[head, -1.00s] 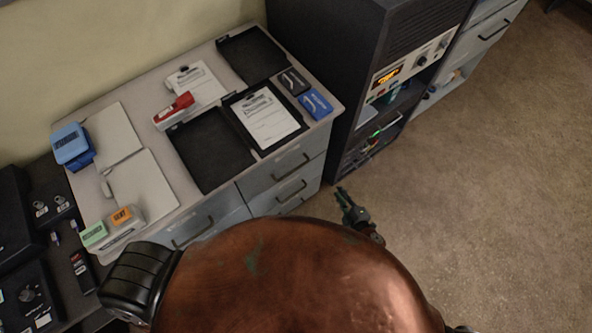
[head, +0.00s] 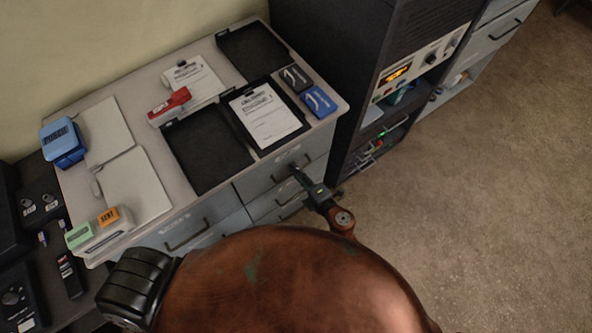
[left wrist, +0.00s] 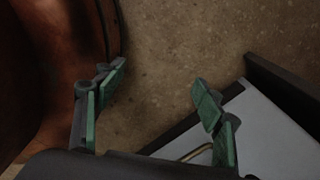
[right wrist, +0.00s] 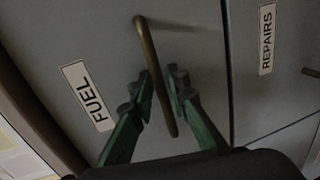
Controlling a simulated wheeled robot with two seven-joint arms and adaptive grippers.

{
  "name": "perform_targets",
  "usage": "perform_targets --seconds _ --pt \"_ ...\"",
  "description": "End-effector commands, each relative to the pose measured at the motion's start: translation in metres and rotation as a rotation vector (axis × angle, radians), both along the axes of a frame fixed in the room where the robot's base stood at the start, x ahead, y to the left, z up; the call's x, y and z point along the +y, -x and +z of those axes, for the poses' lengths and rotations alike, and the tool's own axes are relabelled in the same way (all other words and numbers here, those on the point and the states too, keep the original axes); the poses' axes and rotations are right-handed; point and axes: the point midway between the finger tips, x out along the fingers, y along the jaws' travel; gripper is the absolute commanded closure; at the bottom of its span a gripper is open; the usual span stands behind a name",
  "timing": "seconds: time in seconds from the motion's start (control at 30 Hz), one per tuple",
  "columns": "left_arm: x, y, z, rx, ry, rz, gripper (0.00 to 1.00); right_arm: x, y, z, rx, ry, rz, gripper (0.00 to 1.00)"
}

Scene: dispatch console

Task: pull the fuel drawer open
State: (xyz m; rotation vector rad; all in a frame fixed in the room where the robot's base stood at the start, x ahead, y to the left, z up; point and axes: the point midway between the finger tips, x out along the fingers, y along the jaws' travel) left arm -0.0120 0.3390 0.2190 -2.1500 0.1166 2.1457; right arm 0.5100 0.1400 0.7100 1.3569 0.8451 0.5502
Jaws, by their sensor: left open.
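The fuel drawer (head: 262,180) is the grey top drawer at the right of the desk; its front looks flush with the desk. In the right wrist view its FUEL label (right wrist: 88,96) is left of a brass-coloured bar handle (right wrist: 146,42). My right gripper (head: 298,172) is at this drawer front. My left gripper (left wrist: 158,80) is open and empty over the floor, visible only in the left wrist view.
A REPAIRS drawer (right wrist: 267,40) adjoins the fuel drawer. The desk top holds black trays (head: 207,150), a clipboard (head: 264,118), a red stapler (head: 169,106) and blue boxes. A dark equipment rack (head: 350,50) stands to the right. Open carpet (head: 480,200) lies right of it.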

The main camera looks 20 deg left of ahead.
Motion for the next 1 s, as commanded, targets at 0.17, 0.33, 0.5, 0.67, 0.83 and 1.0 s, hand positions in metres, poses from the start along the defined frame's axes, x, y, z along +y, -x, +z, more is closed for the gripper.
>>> perform_targets --seconds 0.17,0.33,0.5,0.67,0.83,1.0 --pt "0.000 -0.013 0.000 -0.016 0.001 -0.003 0.37 0.001 -0.001 0.000 0.001 -0.001 0.000 0.85" --pt "-0.001 -0.018 0.000 -0.024 0.002 -0.004 0.37 0.001 -0.001 0.000 0.001 0.000 -0.001 0.90" --pt "0.000 -0.017 0.000 -0.022 0.001 -0.004 0.37 0.001 -0.001 0.000 0.001 0.000 -0.001 1.00" --pt "0.001 -0.013 0.000 -0.017 0.000 -0.003 0.37 0.001 -0.001 0.000 0.001 -0.001 0.000 1.00" --pt "0.001 -0.010 0.000 -0.013 0.000 -0.003 0.37 0.001 -0.001 0.000 0.001 -0.001 0.000 1.00" --pt "0.001 -0.010 0.000 -0.012 0.000 -0.003 0.37 0.001 -0.001 0.000 0.001 0.000 0.000 1.00"
